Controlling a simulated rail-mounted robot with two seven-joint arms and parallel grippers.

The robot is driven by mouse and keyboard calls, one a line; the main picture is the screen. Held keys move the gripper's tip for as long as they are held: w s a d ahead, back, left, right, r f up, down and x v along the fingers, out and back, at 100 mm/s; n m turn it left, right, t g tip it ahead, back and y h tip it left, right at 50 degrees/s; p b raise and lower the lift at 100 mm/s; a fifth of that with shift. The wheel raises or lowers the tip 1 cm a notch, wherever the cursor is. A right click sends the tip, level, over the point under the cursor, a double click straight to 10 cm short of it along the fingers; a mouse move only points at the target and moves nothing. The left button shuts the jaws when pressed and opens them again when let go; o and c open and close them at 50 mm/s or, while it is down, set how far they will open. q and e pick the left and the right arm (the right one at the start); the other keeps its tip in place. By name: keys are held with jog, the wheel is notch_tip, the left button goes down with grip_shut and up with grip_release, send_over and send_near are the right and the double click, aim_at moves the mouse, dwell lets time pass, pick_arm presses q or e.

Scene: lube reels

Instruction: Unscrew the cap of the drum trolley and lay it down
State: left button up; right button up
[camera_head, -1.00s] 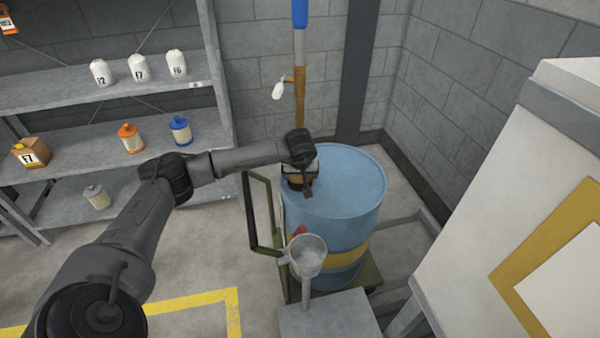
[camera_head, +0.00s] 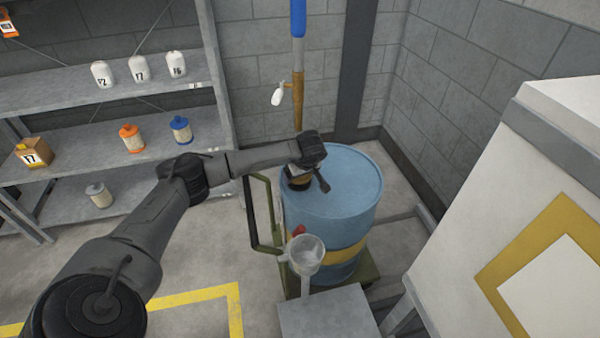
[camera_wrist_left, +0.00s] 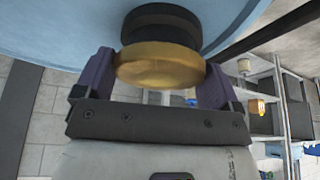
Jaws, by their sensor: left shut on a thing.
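The blue drum (camera_head: 345,195) stands on its green trolley (camera_head: 365,274). The round brass-coloured cap (camera_wrist_left: 160,66) is at the drum's top, near its left rim. In the left wrist view it sits against a black collar (camera_wrist_left: 160,27) on the drum; I cannot tell how far it is screwed on. My left gripper (camera_wrist_left: 158,78) is shut on the cap, with one finger at each side of it. In the head view the left gripper (camera_head: 299,181) is over the left part of the drum top, and the wrist mostly hides the cap. My right gripper is not in view.
A clear funnel-like cup (camera_head: 306,250) stands in front of the drum, above a grey box top (camera_head: 330,314). The trolley's handle frame (camera_head: 252,215) is left of the drum. Shelves (camera_head: 150,170) with bottles stand left. A pale cabinet (camera_head: 500,210) is right. Most of the drum top is bare.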

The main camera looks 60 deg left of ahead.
pick_arm(q)
jog(key=shift+w+r+n+g+p, duration=0.1)
jog(key=shift+n+g+p, duration=0.4)
jog(key=shift+n+p, duration=0.55)
jog(key=shift+n+g, duration=0.3)
jog(key=shift+n, duration=0.75)
jog(key=shift+f+n+g, duration=0.25)
jog(key=shift+n+g, duration=0.05)
jog(key=shift+n, duration=0.2)
jog(key=shift+p, duration=0.35)
jog(key=shift+w+r+n+h+p, duration=0.1)
jog(key=shift+n+h+p, duration=0.2)
jog(key=shift+n, duration=0.5)
jog(key=shift+w+a+n+g+h, duration=0.1)
jog(key=shift+n+g+h, duration=0.35)
jog(key=shift+n, duration=0.75)
jog(key=shift+f+n+g, duration=0.2)
jog(key=shift+n+g, duration=0.15)
jog(key=shift+n, duration=0.25)
